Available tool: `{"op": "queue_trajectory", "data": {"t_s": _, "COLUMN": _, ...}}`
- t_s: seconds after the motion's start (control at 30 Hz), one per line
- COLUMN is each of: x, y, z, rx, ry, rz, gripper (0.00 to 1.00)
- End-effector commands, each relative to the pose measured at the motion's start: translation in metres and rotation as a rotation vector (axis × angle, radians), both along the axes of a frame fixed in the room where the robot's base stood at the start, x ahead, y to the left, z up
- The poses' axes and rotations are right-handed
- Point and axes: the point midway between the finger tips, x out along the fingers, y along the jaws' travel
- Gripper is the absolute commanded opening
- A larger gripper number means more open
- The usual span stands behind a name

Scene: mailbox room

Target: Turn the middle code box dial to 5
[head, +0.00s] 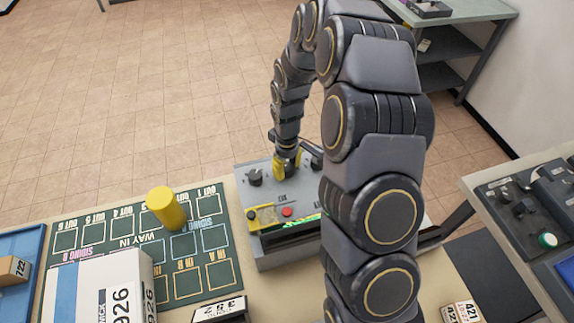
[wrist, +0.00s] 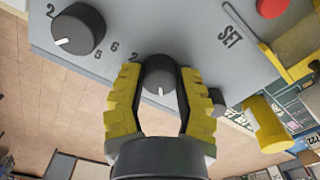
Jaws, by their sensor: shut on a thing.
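The grey code box (head: 275,240) stands on the table in the head view. My gripper (head: 288,168) reaches down onto its top. In the wrist view my gripper's yellow fingers (wrist: 159,85) are closed around both sides of the middle dial (wrist: 158,74), a dark round knob. Its white mark points toward the bottom of the picture. Digits 5, 6 and 2 show to its left; the others are hidden by the fingers. Another dial (wrist: 78,30) is at the upper left, with its own white mark; it also shows in the head view (head: 255,177).
A red button (head: 287,212) is on the box's front part. A yellow cylinder (head: 166,207) stands on the green board (head: 190,285) to the left. A white carton (head: 95,290) lies in front. A control panel (head: 535,200) is at the right. My arm hides part of the box.

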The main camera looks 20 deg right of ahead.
Motion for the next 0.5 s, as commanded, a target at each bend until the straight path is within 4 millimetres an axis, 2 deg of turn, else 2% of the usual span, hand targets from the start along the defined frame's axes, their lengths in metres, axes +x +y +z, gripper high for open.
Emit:
{"op": "queue_trajectory", "data": {"t_s": 0.17, "x": -0.0008, "y": -0.0004, "z": -0.0013, "rx": -0.001, "ry": 0.003, "rz": 0.000, "gripper": 0.00}}
{"op": "queue_trajectory", "data": {"t_s": 0.2, "x": -0.0008, "y": -0.0004, "z": -0.0013, "rx": -0.001, "ry": 0.003, "rz": 0.000, "gripper": 0.50}}
{"op": "queue_trajectory", "data": {"t_s": 0.23, "x": -0.0008, "y": -0.0004, "z": -0.0013, "rx": -0.001, "ry": 0.003, "rz": -0.001, "gripper": 0.63}}
{"op": "queue_trajectory", "data": {"t_s": 0.5, "x": -0.0003, "y": -0.0002, "z": -0.0005, "rx": -0.001, "ry": 0.001, "rz": -0.001, "gripper": 0.64}}
